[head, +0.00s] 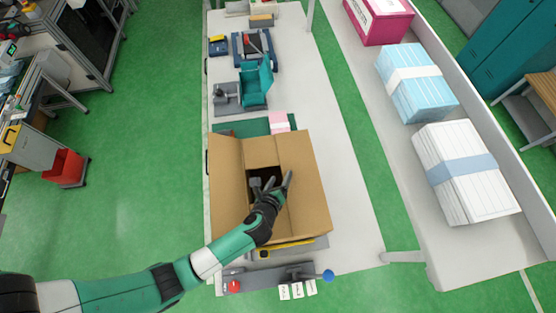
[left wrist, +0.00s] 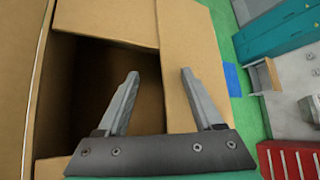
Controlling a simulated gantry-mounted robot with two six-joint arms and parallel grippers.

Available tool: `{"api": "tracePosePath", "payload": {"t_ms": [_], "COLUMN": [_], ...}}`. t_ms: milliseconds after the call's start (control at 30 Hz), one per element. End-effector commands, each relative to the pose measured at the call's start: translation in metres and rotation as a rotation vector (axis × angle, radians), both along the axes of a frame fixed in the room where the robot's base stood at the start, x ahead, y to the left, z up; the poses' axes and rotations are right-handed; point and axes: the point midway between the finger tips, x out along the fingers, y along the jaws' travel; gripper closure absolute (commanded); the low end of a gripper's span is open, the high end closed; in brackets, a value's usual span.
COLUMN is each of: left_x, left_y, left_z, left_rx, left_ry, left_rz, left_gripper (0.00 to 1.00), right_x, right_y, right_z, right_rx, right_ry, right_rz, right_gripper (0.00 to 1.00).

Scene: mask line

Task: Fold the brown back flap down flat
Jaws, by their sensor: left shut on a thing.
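An open brown cardboard box (head: 315,205) stands on the white bench. The brown back flap (head: 262,150) reaches over the far side of its dark opening. It also shows at the top of the left wrist view (left wrist: 105,20). My left gripper (head: 271,183) is over the opening, at the box's right side. Its two fingers stand apart, on either side of the right flap's inner edge in the left wrist view (left wrist: 160,74). It is shut on a brown flap; I cannot tell which one. The inside of the box is mostly dark. My right gripper is not in view.
A teal holder (head: 256,82) and a pink item (head: 279,122) stand behind the box. A bar with red and blue knobs (head: 270,278) lies in front. A side bench holds blue (head: 417,85) and white (head: 465,175) stacks. The bench right of the box is clear.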

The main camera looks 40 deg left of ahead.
Motion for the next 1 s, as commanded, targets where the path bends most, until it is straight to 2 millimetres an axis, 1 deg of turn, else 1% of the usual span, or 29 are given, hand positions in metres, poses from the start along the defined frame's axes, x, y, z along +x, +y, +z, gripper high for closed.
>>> {"api": "tracePosePath", "payload": {"t_ms": [33, 133, 267, 433, 500, 600, 733, 1000], "left_x": [-0.014, -0.021, -0.039, -0.065, -0.074, -0.083, -0.088, -0.088], "left_y": [0.002, -0.002, -0.011, -0.024, -0.028, -0.032, -0.033, -0.033], "left_z": [-0.02, -0.011, 0.01, 0.041, 0.051, 0.061, 0.067, 0.068], "left_rx": [0.002, 0.002, 0.002, 0.002, 0.003, 0.002, 0.002, 0.001], "left_ry": [0.053, 0.05, 0.038, 0.018, 0.013, 0.006, 0.002, 0.0], "left_rz": [0.006, 0.002, -0.003, -0.005, -0.005, -0.004, -0.001, 0.0], "left_gripper": [0.6, 0.6, 0.6, 0.6, 0.6, 0.6, 0.6, 0.6], "right_x": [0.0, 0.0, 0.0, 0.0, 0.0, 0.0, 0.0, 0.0], "right_y": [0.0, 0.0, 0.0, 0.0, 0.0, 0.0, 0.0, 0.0], "right_z": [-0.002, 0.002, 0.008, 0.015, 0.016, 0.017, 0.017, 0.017], "right_rx": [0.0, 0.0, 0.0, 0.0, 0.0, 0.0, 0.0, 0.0], "right_ry": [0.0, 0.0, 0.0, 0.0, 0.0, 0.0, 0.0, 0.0], "right_rz": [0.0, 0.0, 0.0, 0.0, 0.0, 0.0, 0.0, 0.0], "right_gripper": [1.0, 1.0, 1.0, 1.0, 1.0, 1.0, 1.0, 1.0]}}
